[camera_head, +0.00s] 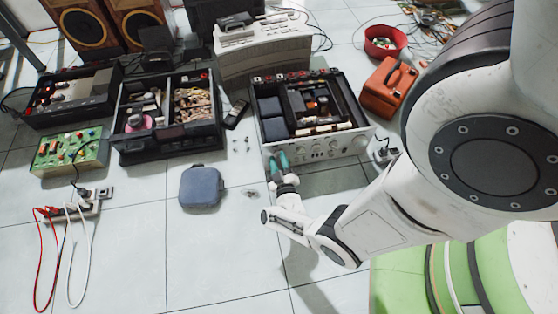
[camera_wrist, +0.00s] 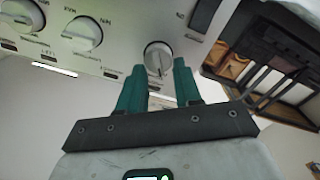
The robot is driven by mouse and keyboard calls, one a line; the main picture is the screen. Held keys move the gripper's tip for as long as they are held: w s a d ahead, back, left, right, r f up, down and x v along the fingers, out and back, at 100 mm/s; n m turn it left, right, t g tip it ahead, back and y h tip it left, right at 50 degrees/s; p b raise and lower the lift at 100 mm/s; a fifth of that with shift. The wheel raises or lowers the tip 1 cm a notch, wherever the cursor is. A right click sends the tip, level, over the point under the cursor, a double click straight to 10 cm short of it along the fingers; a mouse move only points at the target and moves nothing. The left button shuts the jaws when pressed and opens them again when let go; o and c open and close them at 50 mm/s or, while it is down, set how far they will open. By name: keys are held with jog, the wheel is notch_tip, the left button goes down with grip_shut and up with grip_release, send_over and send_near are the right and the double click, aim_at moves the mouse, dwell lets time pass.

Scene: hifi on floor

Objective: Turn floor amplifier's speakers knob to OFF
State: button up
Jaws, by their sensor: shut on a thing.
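The floor amplifier (camera_head: 320,147) stands with its lid off and its silver front panel facing me. My gripper (camera_head: 277,158) is at the left end of that panel. In the wrist view, the panel is upside down, and the teal fingertips (camera_wrist: 159,78) are shut on a round silver knob (camera_wrist: 157,55), one finger on each side. This end knob I take to be the speakers knob; its label is too small to read. Its pointer line looks nearly vertical in that view. In the head view the fingers hide it.
More knobs (camera_wrist: 82,34) lie along the panel, and a dark switch (camera_wrist: 205,14) is beside the held knob. An orange case (camera_head: 388,88) stands right of the amplifier. Another opened unit (camera_head: 170,136) and a blue-grey box (camera_head: 200,187) are to the left.

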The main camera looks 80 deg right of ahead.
dwell(0.3)
jog(key=o, duration=1)
jog(key=shift+o, duration=0.2)
jog(key=p+v, duration=0.2)
jog(key=v, duration=0.8)
jog(key=shift+s+a, duration=0.15)
jog(key=shift+a, duration=0.2)
jog(key=shift+f, duration=0.1)
